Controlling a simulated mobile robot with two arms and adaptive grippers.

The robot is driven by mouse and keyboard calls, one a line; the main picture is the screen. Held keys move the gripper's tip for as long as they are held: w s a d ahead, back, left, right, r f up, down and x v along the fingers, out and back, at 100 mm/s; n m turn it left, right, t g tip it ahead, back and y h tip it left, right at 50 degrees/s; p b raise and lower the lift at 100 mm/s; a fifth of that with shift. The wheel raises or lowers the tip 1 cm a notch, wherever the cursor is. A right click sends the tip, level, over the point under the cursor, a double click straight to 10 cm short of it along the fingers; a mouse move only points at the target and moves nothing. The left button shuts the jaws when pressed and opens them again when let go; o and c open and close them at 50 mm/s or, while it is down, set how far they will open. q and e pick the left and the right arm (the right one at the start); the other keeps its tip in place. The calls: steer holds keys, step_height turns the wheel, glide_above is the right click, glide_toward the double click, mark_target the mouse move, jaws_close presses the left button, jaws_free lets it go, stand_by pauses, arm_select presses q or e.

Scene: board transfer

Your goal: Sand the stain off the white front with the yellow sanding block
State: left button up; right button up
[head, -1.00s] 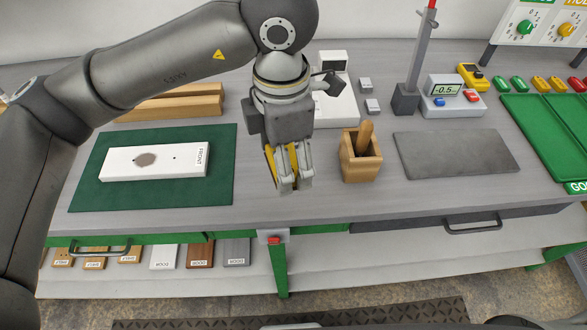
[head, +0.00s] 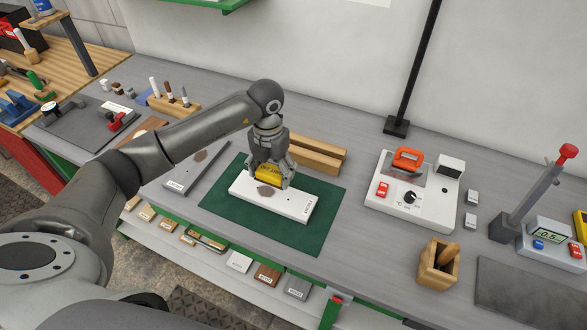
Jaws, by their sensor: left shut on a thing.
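The white front (head: 292,206) lies flat on the green mat (head: 226,219). A dark brown stain (head: 265,191) shows on its left part. My left gripper (head: 270,178) is shut on the yellow sanding block (head: 267,173) at the back edge of the white front, just behind the stain. I cannot tell whether the block touches the surface. My right gripper is not in view.
Wooden bars (head: 315,152) lie behind the mat. A grey board (head: 195,168) with a brown spot lies to its left. A white device with an orange top (head: 412,195) and a wooden box (head: 438,262) stand to the right. Labelled pieces sit on the shelf below.

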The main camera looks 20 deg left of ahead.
mark_target(273, 194)
arm_select(q)
steer(key=shift+f+b, duration=1.9)
steer(key=shift+f, duration=1.2)
steer(key=shift+f+b, duration=0.3)
steer(key=shift+f, duration=0.05)
